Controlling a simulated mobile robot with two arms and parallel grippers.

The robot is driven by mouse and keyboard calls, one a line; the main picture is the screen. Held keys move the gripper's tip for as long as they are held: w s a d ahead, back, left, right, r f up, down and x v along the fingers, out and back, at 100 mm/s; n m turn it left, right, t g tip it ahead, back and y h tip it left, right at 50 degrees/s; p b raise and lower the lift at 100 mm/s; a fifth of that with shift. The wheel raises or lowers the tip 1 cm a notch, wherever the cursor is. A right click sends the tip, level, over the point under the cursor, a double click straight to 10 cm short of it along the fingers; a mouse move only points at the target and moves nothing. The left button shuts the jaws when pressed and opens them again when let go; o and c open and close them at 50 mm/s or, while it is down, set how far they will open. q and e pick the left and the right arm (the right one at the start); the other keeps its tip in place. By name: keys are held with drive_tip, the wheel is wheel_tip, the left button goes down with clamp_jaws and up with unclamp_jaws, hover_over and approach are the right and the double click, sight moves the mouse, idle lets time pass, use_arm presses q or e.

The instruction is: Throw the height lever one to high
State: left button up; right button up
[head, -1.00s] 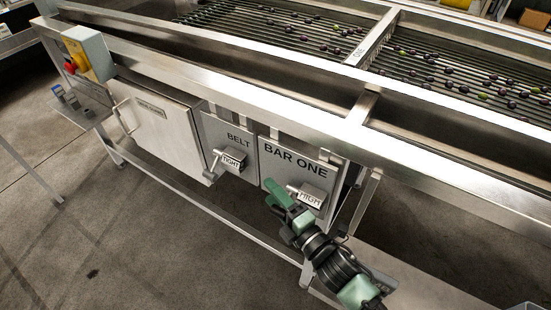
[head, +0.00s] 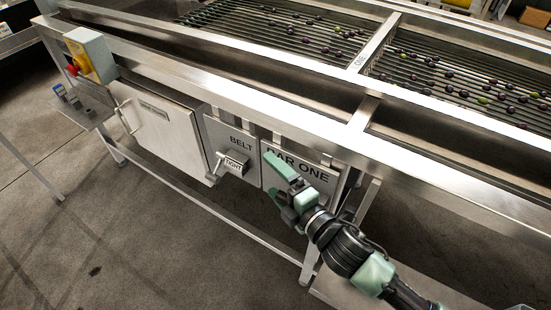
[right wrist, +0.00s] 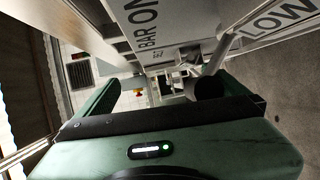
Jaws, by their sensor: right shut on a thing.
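The BAR ONE panel (head: 320,173) is on the front of the machine, and its lever is hidden behind my right gripper (head: 282,182) in the head view. In the right wrist view, the panel (right wrist: 172,30) shows at the top. The lever's grey rod (right wrist: 215,58) ends in a dark round knob (right wrist: 209,88) at my right gripper. A white plate reading LOW (right wrist: 278,24) is beside the rod. My right gripper is shut on the lever; the exact contact is partly hidden. My left gripper is not in view.
The BELT lever with its TIGHT plate (head: 235,164) is just left of the BAR ONE panel. A grey cabinet door (head: 160,122) and a control box with red and yellow buttons (head: 90,55) are further left. The rail (head: 235,85) runs above the panels.

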drive_tip(key=shift+w+d+r, duration=0.1)
drive_tip(key=shift+r, duration=0.55)
drive_tip(key=shift+c, duration=0.6)
drive_tip(key=shift+o, duration=0.4)
drive_tip(key=shift+s+d+r, duration=0.2)
drive_tip(key=shift+s+d, duration=0.1)
drive_tip(key=shift+d, duration=0.1)
drive_tip(key=shift+o, duration=0.2)
drive_tip(key=shift+s+d+r+p, duration=0.4)
drive_tip(key=shift+s+d+p, duration=0.15)
drive_tip(key=shift+s+d, duration=0.15)
drive_tip(key=shift+s+d+r+p, duration=0.35)
drive_tip(key=shift+s+d+p, duration=0.2)
drive_tip(key=shift+s+d, duration=0.15)
drive_tip(key=shift+s+d+r, duration=0.2)
drive_tip(key=shift+s+d, duration=0.1)
drive_tip(key=shift+d, duration=0.25)
drive_tip(key=shift+s+d+r+p, duration=0.2)
drive_tip(key=shift+s+d+r, duration=0.05)
drive_tip(key=shift+s+d, duration=0.35)
drive_tip(key=shift+s+d+r+p, duration=0.2)
drive_tip(key=shift+s+d, duration=0.3)
drive_tip(key=shift+d, duration=0.05)
drive_tip(key=c, duration=0.5)
drive_tip(key=shift+a+f, duration=0.2)
drive_tip(key=shift+f, duration=0.05)
drive_tip(key=shift+f, duration=0.1)
